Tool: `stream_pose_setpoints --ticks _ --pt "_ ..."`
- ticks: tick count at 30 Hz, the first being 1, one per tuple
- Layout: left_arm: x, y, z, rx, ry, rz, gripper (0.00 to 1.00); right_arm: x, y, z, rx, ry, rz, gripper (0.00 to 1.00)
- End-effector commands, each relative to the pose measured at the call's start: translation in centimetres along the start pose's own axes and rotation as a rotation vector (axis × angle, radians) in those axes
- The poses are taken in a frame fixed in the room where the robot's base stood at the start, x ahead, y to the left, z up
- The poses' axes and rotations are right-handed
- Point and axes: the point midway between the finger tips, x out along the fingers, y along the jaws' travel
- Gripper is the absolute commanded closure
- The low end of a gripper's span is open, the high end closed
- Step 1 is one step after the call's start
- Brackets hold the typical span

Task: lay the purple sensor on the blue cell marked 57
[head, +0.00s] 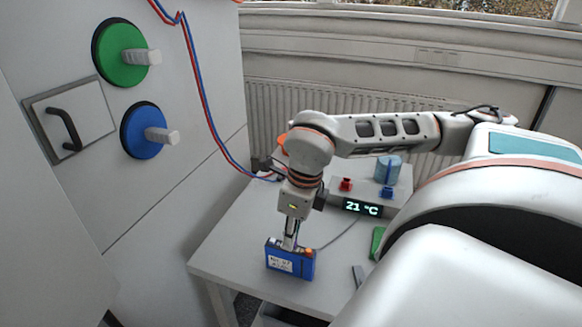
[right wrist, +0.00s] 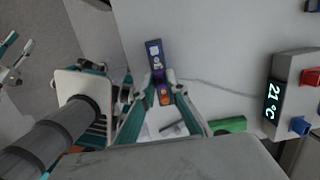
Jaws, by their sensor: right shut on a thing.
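The blue cell (head: 277,262) stands upright near the table's front edge, its white label facing the head camera; the small print seems to include 57. In the right wrist view the cell (right wrist: 154,47) is seen from above. My right gripper (head: 289,244) is just above the cell, pointing down. In the right wrist view my right gripper (right wrist: 161,86) is shut on the small purple sensor (right wrist: 158,74), which is over the cell's top. I cannot tell whether the sensor touches the cell.
A grey device with a display (head: 361,207) reading 21 °C stands behind, with red and blue terminals. A thin cable (head: 338,235) runs over the table. A green object (head: 377,241) lies right of the cell. A cabinet with green (head: 113,52) and blue (head: 138,132) knobs is left.

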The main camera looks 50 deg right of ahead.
Motion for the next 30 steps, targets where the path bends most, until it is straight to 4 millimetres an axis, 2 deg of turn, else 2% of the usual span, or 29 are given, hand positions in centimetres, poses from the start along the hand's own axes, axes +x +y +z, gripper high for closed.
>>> stream_pose_setpoints --ticks 21,22,24,30 --pt "0.29 0.13 0.62 -0.001 -0.003 0.001 0.6 0.67 -0.01 -0.1 0.0 0.0 0.0 1.0" --pt "0.29 0.13 0.63 -0.001 -0.003 0.001 0.6 0.67 -0.01 -0.1 0.0 0.0 0.0 0.84" --pt "0.28 0.12 0.59 -0.001 -0.002 0.001 0.6 0.63 -0.01 -0.09 0.0 0.0 0.0 0.67" --pt "0.27 0.12 0.58 -0.001 -0.003 0.001 0.6 0.63 0.0 -0.1 0.0 0.0 0.0 0.67"
